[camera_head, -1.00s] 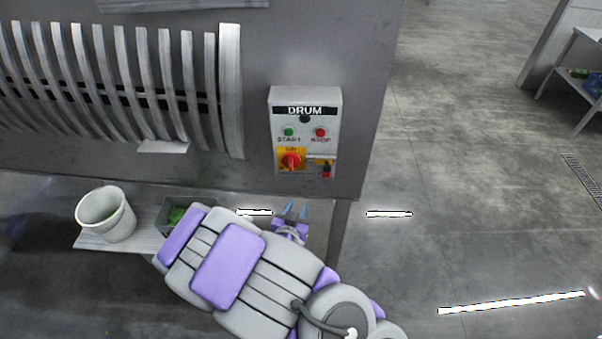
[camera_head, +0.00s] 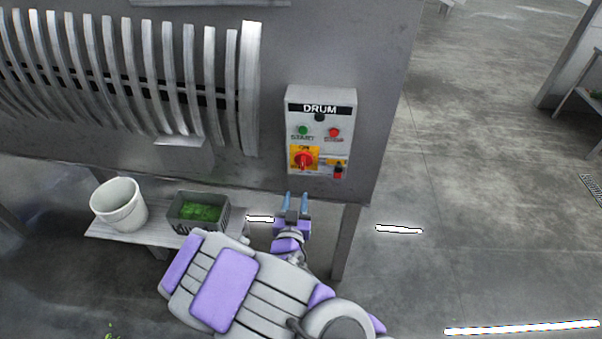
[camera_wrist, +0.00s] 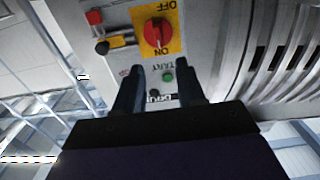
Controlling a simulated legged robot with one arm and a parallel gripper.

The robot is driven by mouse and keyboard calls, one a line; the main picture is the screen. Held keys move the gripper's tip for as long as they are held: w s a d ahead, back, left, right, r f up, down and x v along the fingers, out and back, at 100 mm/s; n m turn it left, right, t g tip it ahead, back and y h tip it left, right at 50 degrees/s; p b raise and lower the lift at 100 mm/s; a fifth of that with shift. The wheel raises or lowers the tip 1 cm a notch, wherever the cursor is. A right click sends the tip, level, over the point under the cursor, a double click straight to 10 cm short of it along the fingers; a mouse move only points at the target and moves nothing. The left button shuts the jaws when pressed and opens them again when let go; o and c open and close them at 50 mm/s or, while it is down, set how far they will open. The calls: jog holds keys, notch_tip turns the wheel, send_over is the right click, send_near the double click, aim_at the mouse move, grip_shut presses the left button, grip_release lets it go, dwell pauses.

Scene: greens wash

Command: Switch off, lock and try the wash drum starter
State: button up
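The drum starter box (camera_head: 321,102) is a pale panel on the grey machine, marked DRUM. It has a green START button (camera_head: 303,130) and a red STOP button (camera_head: 334,132). Below is a red rotary switch (camera_head: 304,160) on a yellow plate, its handle pointing up-down toward ON. A red and black padlock-like item (camera_head: 338,170) hangs at its right. In the wrist view the red switch (camera_wrist: 157,32) appears upside down, with ON nearest the fingers. My gripper (camera_head: 296,204) is open and empty, below the box and apart from it; its fingers also show in the wrist view (camera_wrist: 166,95).
A white bucket (camera_head: 119,206) and a dark crate of greens (camera_head: 183,225) stand on a low shelf (camera_head: 110,233) at left. The machine's leg (camera_head: 346,243) is right of my gripper. Open floor (camera_head: 475,200) lies to the right.

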aim_at(302, 166)
jog(key=w+b, duration=0.1)
jog(key=w, duration=0.3)
jog(key=w+b, duration=0.1)
jog(key=w, duration=0.4)
jog(key=w+b, duration=0.1)
jog(key=w, duration=0.3)
jog(key=shift+w+d+r+b, duration=0.1)
jog(key=shift+w+d+b, duration=0.05)
jog(key=shift+d+b, duration=0.25)
grip_shut()
dwell(0.3)
